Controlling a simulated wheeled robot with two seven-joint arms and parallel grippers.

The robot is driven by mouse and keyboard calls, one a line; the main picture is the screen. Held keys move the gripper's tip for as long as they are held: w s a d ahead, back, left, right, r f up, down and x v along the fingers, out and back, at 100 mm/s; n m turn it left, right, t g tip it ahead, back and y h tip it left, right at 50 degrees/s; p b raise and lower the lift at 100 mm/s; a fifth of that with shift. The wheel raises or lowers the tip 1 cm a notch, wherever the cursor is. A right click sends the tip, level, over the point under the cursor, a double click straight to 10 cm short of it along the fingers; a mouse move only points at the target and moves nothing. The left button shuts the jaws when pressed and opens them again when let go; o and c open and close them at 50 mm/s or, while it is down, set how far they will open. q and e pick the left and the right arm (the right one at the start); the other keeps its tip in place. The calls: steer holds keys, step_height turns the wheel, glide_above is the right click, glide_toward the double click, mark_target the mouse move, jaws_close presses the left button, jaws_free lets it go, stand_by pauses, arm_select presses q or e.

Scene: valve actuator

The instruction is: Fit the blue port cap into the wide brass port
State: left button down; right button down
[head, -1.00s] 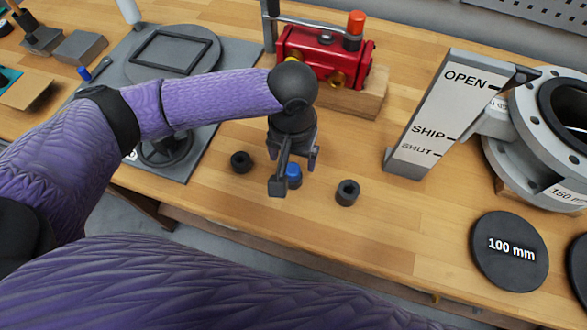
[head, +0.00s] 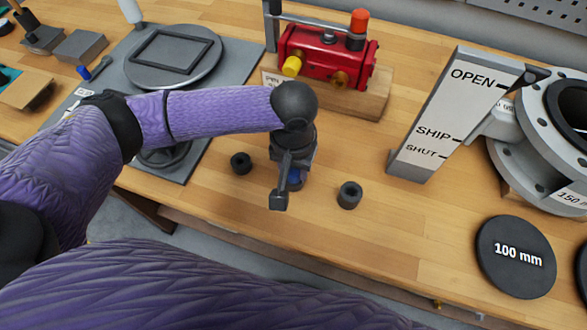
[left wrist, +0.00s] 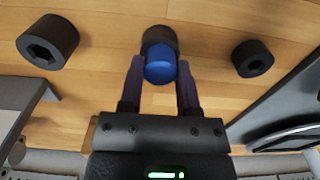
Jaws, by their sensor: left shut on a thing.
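The blue port cap (left wrist: 160,66) stands in a dark round holder (left wrist: 160,38) on the bench. In the head view the cap (head: 295,178) is partly hidden by my left gripper (head: 289,186). The left gripper, also in the left wrist view (left wrist: 159,75), points down with its fingers on either side of the cap, shut on it. The wide brass port (head: 340,79) is on the front of the red valve body (head: 318,55), uncovered. A yellow cap (head: 292,66) sits in the port to its left. My right gripper is not in view.
Two empty dark holders stand left (head: 241,163) and right (head: 349,194) of the gripper. The red body rests on a wooden block (head: 368,97). The OPEN/SHIP/SHUT plate (head: 440,120) and a grey flanged valve (head: 500,150) stand at right. Bare bench lies between.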

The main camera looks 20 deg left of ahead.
arm_select(q)
steer(key=shift+r, duration=0.1)
